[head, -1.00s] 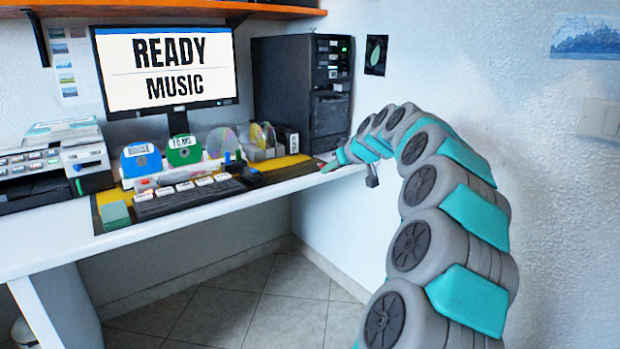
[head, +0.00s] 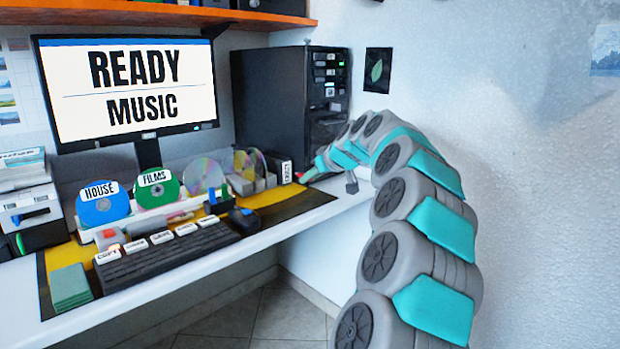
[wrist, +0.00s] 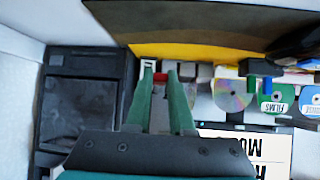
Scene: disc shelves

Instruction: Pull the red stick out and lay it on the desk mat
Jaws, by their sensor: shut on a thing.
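My gripper (head: 314,172) is at the right end of the desk, in front of the black computer tower (head: 272,95). In the wrist view its two green fingers (wrist: 160,78) are shut on the red stick (wrist: 160,76), a small part of which shows between the fingertips. The desk mat (head: 300,203), yellow with a dark border, lies along the desk to the left of my gripper. It also shows in the wrist view (wrist: 195,51).
A black keyboard (head: 170,255) and a dark mouse (head: 245,220) lie on the mat. Blue and green labelled discs (head: 103,208) stand behind, with clear discs (head: 203,176) beside them. A monitor (head: 130,90) stands behind. The mat's right end is bare.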

